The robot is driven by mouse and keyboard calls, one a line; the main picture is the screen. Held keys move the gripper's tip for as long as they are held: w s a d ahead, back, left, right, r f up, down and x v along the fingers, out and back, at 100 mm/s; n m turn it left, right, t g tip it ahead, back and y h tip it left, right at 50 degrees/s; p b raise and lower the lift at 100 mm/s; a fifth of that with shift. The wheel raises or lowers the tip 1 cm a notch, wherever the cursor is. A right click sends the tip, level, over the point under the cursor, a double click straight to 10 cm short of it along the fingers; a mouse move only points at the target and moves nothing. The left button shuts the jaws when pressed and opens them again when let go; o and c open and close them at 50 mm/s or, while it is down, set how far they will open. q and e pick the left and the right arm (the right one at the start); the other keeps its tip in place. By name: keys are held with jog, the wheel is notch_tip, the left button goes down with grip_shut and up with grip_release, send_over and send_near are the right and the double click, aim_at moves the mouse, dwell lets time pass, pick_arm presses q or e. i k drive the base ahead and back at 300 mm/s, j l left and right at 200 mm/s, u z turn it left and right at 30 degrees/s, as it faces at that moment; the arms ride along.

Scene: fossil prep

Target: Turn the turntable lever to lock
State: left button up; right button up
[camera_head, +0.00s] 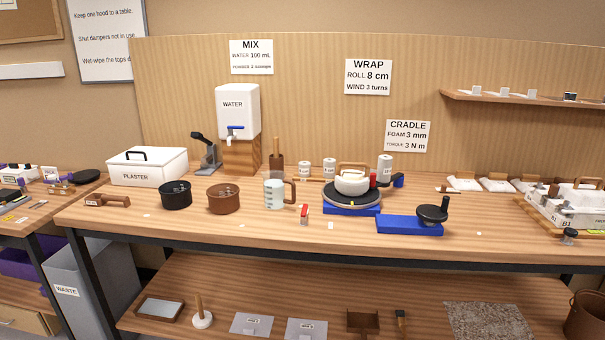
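The turntable (330,197) stands right of the middle of the wooden bench, a dark round disc on a blue base (352,210). A white rounded piece (352,186) with a tan part behind it sits on the disc. At the turntable's right rear is a blue arm with a dark knob (398,181), beside a small red part (373,180); I cannot tell which of these is the lever. In front and to the right, a blue block (405,226) carries a black round knob with an upright handle. Neither of my grippers is in view.
A clear measuring cup (274,193) and a red-and-white item (304,214) stand left of the turntable. White rolls (384,169) stand behind it. A tray of parts (572,207) is at the right. The bench's front edge is mostly clear.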

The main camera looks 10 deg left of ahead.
aim_at(304, 217)
jog(key=i+l+u, duration=0.15)
jog(key=l, duration=0.3)
jog(key=i+l+u, duration=0.15)
jog(key=i+l, duration=0.15)
jog(key=l, duration=0.15)
jog(key=i+l+u, duration=0.1)
jog(key=l, duration=0.4)
jog(key=i+l+u, duration=0.15)
jog(key=l, duration=0.35)
jog(key=i+l+u, duration=0.15)
jog(key=l, duration=0.4)
jog(key=i+l+u, duration=0.15)
jog(key=l, duration=0.4)
jog(key=i+l+u, duration=0.15)
jog(key=l, duration=0.4)
jog(key=i+j+z, duration=0.1)
jog(key=j, duration=0.7)
jog(key=i+j+z, duration=0.15)
jog(key=j, duration=0.65)
jog(key=j+z, duration=0.1)
jog(key=j, duration=0.7)
jog(key=i, duration=0.05)
